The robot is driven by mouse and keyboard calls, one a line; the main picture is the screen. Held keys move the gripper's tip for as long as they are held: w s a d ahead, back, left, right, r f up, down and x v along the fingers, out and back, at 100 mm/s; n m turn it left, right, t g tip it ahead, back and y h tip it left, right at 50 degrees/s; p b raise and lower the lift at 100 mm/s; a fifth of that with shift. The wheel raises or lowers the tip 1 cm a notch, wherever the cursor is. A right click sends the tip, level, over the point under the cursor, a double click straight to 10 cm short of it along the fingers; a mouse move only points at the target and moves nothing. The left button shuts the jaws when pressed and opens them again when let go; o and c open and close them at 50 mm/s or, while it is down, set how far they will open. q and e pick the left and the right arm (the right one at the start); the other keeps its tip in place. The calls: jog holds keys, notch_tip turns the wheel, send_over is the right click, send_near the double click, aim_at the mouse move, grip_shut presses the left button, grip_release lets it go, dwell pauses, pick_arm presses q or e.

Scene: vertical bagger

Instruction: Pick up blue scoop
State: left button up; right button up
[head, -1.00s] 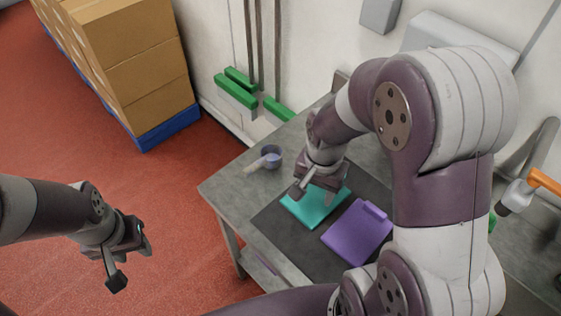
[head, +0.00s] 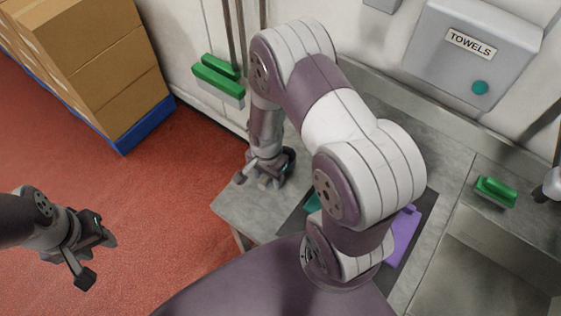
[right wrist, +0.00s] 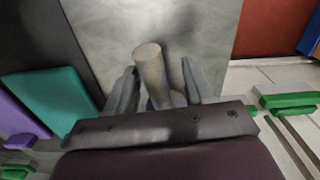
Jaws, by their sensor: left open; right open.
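The scoop (right wrist: 151,70) shows in the right wrist view as a pale, beige handle over the grey table. It lies between the two fingers of my right gripper (right wrist: 160,84), with a gap visible on each side. Its blue bowl is hidden. In the head view my right gripper (head: 264,180) is low over the table's left corner and covers most of the scoop. It is open. My left gripper (head: 97,260) is open and empty above the red floor, far from the table.
A teal board (right wrist: 52,100) and a purple board (head: 403,236) lie on the table (head: 240,208). A green-handled tool (head: 497,191) rests near the sink (head: 480,270). Green brushes (head: 218,78) hang on the wall. Boxes (head: 105,65) stand on a blue pallet at left.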

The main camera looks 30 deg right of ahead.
jog(key=shift+s+d+r, duration=0.1)
jog(key=shift+s, duration=0.15)
grip_shut()
jog(key=shift+w, duration=0.15)
